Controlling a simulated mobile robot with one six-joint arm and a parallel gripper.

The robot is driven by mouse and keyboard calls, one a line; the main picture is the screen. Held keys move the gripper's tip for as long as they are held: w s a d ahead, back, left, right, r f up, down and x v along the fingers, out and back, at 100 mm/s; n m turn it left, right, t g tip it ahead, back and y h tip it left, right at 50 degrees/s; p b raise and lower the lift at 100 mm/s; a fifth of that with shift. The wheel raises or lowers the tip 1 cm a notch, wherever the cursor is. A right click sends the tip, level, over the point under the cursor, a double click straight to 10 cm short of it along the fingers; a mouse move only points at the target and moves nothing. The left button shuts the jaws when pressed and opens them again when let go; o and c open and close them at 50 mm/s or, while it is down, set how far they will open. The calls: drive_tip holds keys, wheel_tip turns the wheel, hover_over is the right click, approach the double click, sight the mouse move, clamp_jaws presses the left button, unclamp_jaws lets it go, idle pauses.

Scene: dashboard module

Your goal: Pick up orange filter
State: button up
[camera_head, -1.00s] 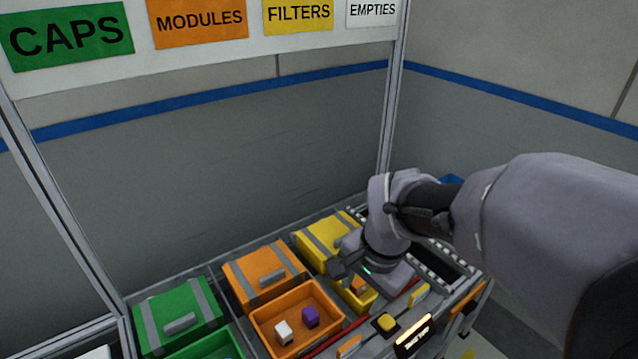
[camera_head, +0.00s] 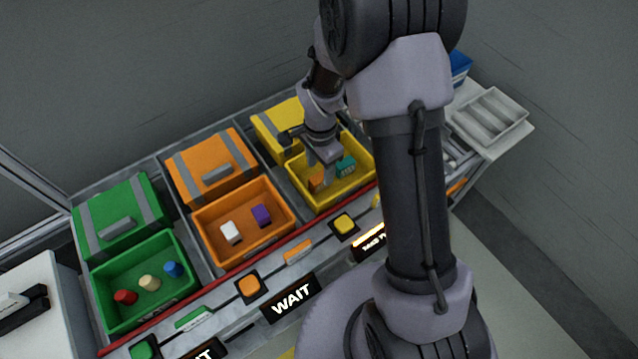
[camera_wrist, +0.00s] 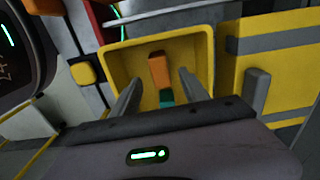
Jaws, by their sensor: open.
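The orange filter (camera_head: 317,182) lies in the open yellow bin (camera_head: 360,180) at the right of the row of bins. A teal filter (camera_head: 346,167) lies beside it in the same bin. My gripper (camera_head: 322,168) points down over the bin, close to the orange filter. In the wrist view the orange filter (camera_wrist: 160,70) shows between and just beyond my two open fingers (camera_wrist: 157,84), with nothing held. The teal filter (camera_wrist: 166,98) is partly hidden below it by my gripper body.
An orange bin (camera_head: 207,243) with a white and a purple block and a green bin (camera_head: 112,318) with three caps stand to the left. Lidded yellow (camera_head: 270,122), orange (camera_head: 190,172) and green boxes (camera_head: 110,205) stand behind. A white tray (camera_head: 492,115) is at right.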

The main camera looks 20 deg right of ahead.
sight(319, 177)
wheel_tip(319, 177, down, 5)
drive_tip(key=shift+a+f+b, duration=0.1)
drive_tip(key=shift+b, duration=1.1)
drive_tip(key=shift+c, duration=0.8)
clamp_jaws()
drive_tip(key=shift+r, duration=0.2)
